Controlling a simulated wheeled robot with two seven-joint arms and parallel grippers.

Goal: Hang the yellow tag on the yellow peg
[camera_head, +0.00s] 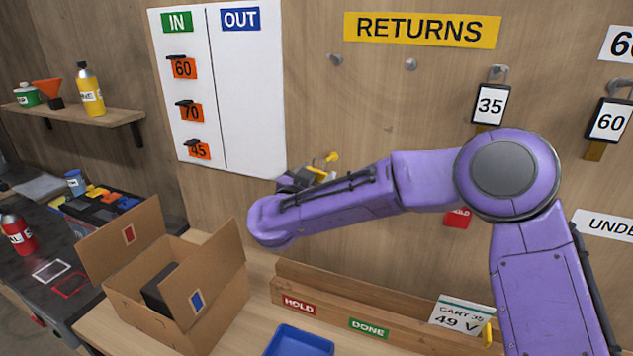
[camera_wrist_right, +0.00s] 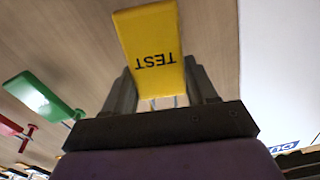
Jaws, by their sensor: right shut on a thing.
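The yellow tag (camera_wrist_right: 150,45), marked TEST, is between the fingers of my right gripper (camera_wrist_right: 163,88) in the right wrist view; its lettering is upside down there. In the head view my right gripper (camera_head: 302,178) is mostly hidden behind my purple forearm, near the wall below the white board. A yellow peg (camera_head: 331,157) sticks out just above and right of it. The tag is largely hidden in the head view. I cannot tell whether it touches the peg. My left gripper is not in view.
A green tag (camera_wrist_right: 40,95) and a red tag (camera_wrist_right: 10,126) hang to the left in the wrist view. The IN/OUT board (camera_head: 245,95) is beside the gripper. Below are an open cardboard box (camera_head: 215,305), a blue tray (camera_head: 300,341) and a wooden rack (camera_head: 335,297).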

